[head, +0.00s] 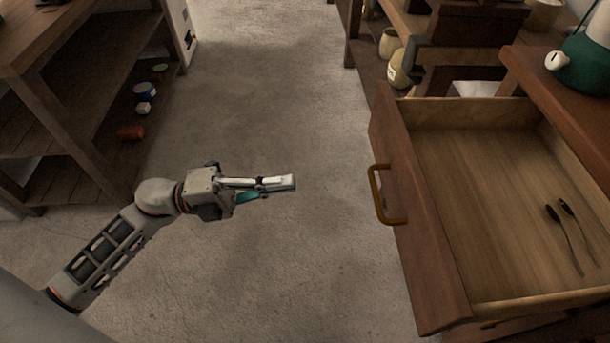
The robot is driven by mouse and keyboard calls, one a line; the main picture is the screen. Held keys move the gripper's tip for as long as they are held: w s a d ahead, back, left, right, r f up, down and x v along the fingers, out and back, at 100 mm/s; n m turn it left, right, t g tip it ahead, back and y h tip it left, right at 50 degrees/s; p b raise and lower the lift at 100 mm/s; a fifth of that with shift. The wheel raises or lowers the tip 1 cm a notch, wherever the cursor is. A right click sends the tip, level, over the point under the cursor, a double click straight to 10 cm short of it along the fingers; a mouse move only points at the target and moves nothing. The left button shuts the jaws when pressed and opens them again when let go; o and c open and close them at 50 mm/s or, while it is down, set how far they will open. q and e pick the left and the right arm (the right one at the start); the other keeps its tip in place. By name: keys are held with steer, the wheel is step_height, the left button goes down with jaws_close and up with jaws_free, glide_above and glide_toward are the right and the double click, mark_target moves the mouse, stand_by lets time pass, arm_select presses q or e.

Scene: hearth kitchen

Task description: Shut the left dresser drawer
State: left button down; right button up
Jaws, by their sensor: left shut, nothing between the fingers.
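The open wooden dresser drawer (462,170) sticks out at the right of the head view, with its front panel (418,220) facing left. A brass handle (379,195) is fixed on that front. Two dark spoons (565,232) lie inside the drawer. My left gripper (292,182) is shut and empty, in the air over the floor, left of the handle with a clear gap between them. My right gripper is not in view.
A wooden shelf unit (70,115) with several small items stands at the upper left. The dresser top (555,85) holds a green pot (585,65). Jars (397,68) stand on a low shelf behind the drawer. The grey floor (265,90) between is clear.

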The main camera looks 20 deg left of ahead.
arm_select(q)
steer(key=x, duration=1.2)
steer(key=shift+w+d, duration=0.2)
steer(key=shift+d, duration=0.05)
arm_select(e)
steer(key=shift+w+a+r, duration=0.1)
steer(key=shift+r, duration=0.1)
arm_select(q)
steer(key=shift+r, duration=0.15)
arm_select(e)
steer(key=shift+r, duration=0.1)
